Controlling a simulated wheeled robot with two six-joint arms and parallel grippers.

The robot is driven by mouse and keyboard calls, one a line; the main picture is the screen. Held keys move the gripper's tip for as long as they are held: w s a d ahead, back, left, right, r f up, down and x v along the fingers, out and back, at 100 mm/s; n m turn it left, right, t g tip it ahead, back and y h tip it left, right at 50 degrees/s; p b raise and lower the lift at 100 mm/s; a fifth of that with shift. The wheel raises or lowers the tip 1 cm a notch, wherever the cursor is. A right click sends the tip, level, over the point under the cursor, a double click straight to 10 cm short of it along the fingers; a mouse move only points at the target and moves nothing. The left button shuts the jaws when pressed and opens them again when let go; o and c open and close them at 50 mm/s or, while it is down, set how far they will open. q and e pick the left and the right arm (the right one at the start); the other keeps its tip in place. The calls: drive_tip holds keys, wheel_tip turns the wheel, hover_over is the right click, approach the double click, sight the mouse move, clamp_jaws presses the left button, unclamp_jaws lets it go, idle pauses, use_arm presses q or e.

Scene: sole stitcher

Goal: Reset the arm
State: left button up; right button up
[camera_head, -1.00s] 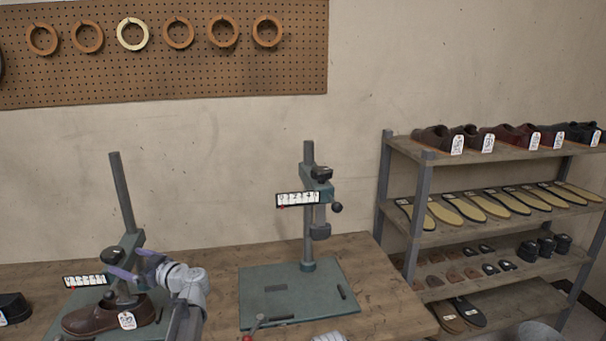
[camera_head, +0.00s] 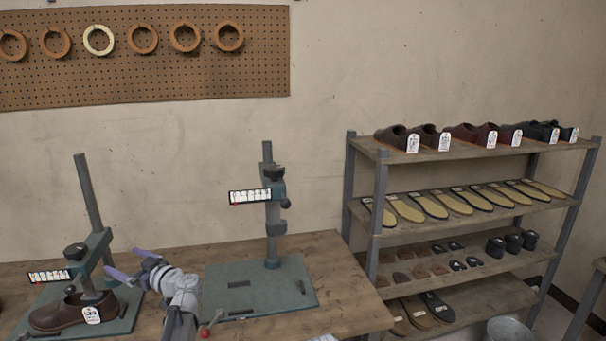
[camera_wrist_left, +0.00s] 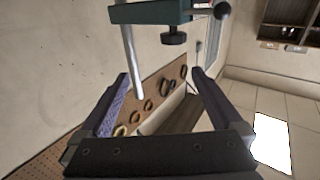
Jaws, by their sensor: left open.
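My left gripper (camera_head: 128,267) is open and empty in the head view, just right of the left press (camera_head: 92,225). A brown shoe (camera_head: 60,314) with a white tag sits on that press's green base, under its post. In the left wrist view the two fingers of my left gripper (camera_wrist_left: 160,92) stand wide apart with nothing between them. Part of a green press arm with a dark knob (camera_wrist_left: 172,38) shows beyond them. My right gripper is not in view.
A second press (camera_head: 272,215) with an empty green base stands right of my arm. A red-tipped lever (camera_head: 207,331) is close by my arm. A shelf rack (camera_head: 365,240) with shoes and soles stands at the right. A pegboard (camera_head: 200,70) with rings hangs behind.

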use_arm(q)
drive_tip(key=w+d+m+t+h, duration=0.4)
drive_tip(key=d+m+t+h, duration=0.25)
drive_tip(key=d, duration=0.35)
drive_tip(key=w+d+m+t+h, duration=0.45)
drive_tip(key=d+h, duration=0.25)
drive_tip(key=d, duration=0.3)
drive_tip(key=s+d+f+m+g+h, duration=0.2)
drive_tip(key=d+f+m+h, duration=0.25)
drive_tip(key=d, duration=0.35)
drive_tip(key=s+d+f+g+h, duration=0.2)
drive_tip(key=s+d+f+g, duration=0.45)
drive_tip(key=s+f, duration=0.4)
drive_tip(key=s+a+f+n+g+y, duration=0.1)
drive_tip(key=s+a+f+g+y, duration=0.1)
drive_tip(key=s+f+g, duration=0.45)
drive_tip(key=s+a+f+n+g+y, duration=0.1)
drive_tip(key=s+a+g, duration=0.15)
drive_tip(key=s, duration=0.75)
drive_tip(key=s+d+r+m+p, duration=0.2)
drive_tip(key=d, duration=0.3)
drive_tip(key=s+d+r+m+g+y+p, duration=0.1)
drive_tip(key=s+d+r+m+p, duration=0.1)
drive_tip(key=d, duration=0.4)
drive_tip(key=shift+s+d+r+p, duration=0.2)
drive_tip(key=shift+s+r+p, duration=0.45)
drive_tip(key=shift+p, duration=0.1)
